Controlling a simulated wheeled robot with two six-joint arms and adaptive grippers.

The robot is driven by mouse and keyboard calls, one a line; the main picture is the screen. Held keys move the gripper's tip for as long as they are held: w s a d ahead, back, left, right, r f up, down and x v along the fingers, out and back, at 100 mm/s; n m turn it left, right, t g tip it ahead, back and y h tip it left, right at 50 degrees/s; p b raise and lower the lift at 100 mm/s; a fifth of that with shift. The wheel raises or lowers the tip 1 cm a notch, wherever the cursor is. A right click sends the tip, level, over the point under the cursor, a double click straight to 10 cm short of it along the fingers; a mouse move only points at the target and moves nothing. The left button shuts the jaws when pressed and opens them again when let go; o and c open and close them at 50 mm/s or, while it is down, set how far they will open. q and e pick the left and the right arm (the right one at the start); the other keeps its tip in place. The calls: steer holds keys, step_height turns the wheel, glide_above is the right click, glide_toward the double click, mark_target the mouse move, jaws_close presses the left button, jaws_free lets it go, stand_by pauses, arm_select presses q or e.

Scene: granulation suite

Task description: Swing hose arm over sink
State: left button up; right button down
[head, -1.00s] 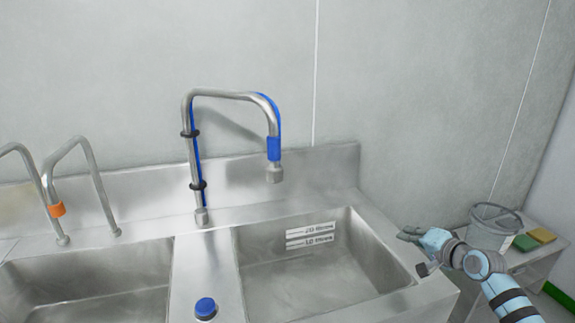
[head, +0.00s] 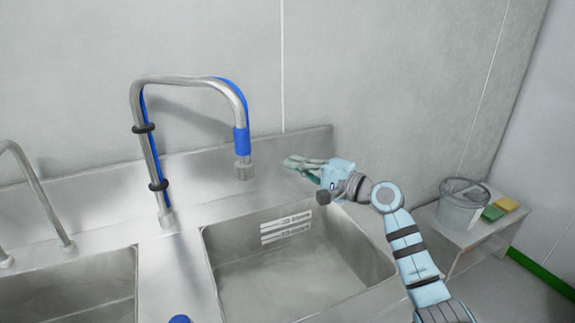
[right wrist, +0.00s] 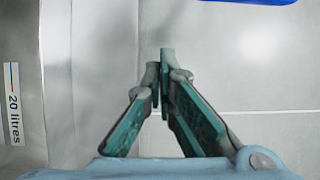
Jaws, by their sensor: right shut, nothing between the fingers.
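The hose arm (head: 187,82) is a bent steel pipe with a blue hose clipped along it by black rings. Its blue-sleeved outlet (head: 241,142) hangs over the back left part of the right-hand sink basin (head: 285,262). A strip of blue also shows at the top of the right wrist view (right wrist: 255,2). My right gripper (head: 287,163) is shut and empty, to the right of the outlet and apart from it, above the basin's back right area. Its fingers meet in the right wrist view (right wrist: 164,62). My left gripper is not in view.
Another steel pipe (head: 38,190) stands at the far left by the left basin (head: 75,290). A blue knob (head: 180,319) sits on the divider. At right, a side table (head: 463,240) holds a bucket (head: 462,208) and green and yellow pads. The wall is close behind the sink.

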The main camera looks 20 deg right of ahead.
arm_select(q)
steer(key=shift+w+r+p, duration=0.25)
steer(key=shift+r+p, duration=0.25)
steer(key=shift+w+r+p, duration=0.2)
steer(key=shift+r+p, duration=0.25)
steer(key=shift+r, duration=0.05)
arm_select(e)
steer(key=w+a, duration=0.3)
steer(key=a, duration=0.3)
steer(key=shift+w+a, duration=0.35)
steer(key=shift+w, duration=0.05)
steer(key=shift+w+f, duration=0.1)
